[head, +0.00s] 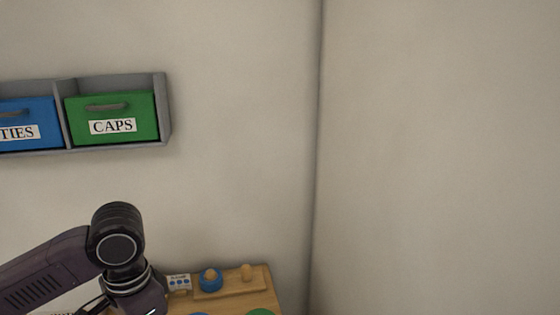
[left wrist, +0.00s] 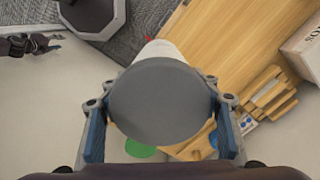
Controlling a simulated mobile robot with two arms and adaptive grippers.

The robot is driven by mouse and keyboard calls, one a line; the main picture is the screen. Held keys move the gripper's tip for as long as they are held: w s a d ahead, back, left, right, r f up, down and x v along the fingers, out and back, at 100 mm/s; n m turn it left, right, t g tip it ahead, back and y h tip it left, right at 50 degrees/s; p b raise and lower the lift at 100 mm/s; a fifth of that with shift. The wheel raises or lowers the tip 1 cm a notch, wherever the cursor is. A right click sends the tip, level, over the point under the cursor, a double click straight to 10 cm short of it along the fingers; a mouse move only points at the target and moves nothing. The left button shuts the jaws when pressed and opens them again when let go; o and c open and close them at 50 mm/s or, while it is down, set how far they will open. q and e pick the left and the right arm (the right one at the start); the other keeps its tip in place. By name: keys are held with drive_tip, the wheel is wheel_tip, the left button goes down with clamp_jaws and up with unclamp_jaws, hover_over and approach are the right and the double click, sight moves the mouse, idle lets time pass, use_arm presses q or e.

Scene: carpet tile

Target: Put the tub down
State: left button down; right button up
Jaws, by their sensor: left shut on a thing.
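In the left wrist view my left gripper (left wrist: 160,122) is shut on a tub with a round dark grey lid (left wrist: 158,100). Its blue-padded fingers lie on both sides of the lid, and a little of the tub's white body (left wrist: 162,52) shows beyond it. The wooden table (left wrist: 232,38) is behind the tub; I cannot tell the gap between them. In the head view my left arm comes in from the lower left, with its gripper and the tub out of frame. What looks like my right gripper (left wrist: 50,44) is small at the left wrist view's left edge.
A wooden peg block (head: 236,284) with a blue ring (head: 210,282) stands at the table's back corner, beside a dotted card (head: 179,282). A green disc (head: 261,312) is nearby. A lettered box (left wrist: 305,48) is at right. Green (head: 112,118) and blue (head: 28,125) bins sit on a wall shelf.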

use_arm(q)
drive_tip(key=s+d+f+n+b, duration=0.1)
drive_tip(key=s+d+f+n, duration=0.2)
drive_tip(key=s+n, duration=0.3)
drive_tip(key=shift+d+f+n+b, duration=0.3)
drive_tip(key=shift+d+f+n, duration=0.1)
drive_tip(key=shift+f+n, duration=0.25)
